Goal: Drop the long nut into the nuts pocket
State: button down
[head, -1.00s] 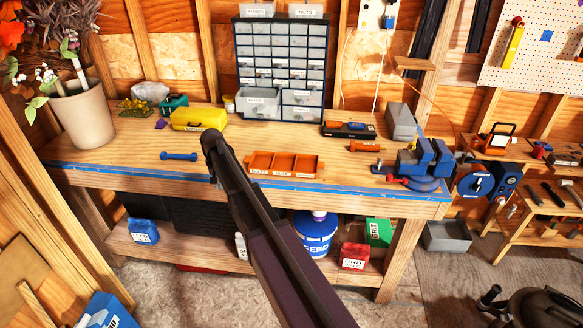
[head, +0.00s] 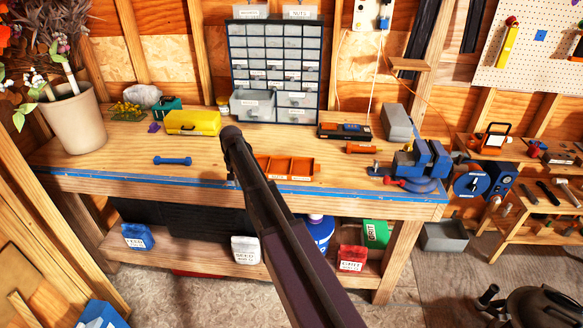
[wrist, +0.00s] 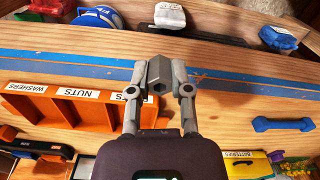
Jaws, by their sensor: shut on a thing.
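A grey six-sided long nut (wrist: 155,76) is held between the fingertips of my gripper (wrist: 160,80) in the wrist view, its bored end facing the camera. The orange tray (wrist: 50,106) is left of the gripper in that view, with labels reading WASHERS and NUTS.
A blue dumbbell-shaped thing (head: 173,160) lies left of the arm. A yellow case (head: 193,122) and a drawer cabinet (head: 277,65) stand behind. A blue vise (head: 420,160) is on the right. The bench (head: 110,150) is bare around the dumbbell-shaped thing.

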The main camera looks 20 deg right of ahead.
aim_at(284, 169)
jog(key=z, duration=0.5)
jog(key=i, duration=1)
jog(key=z, duration=0.05)
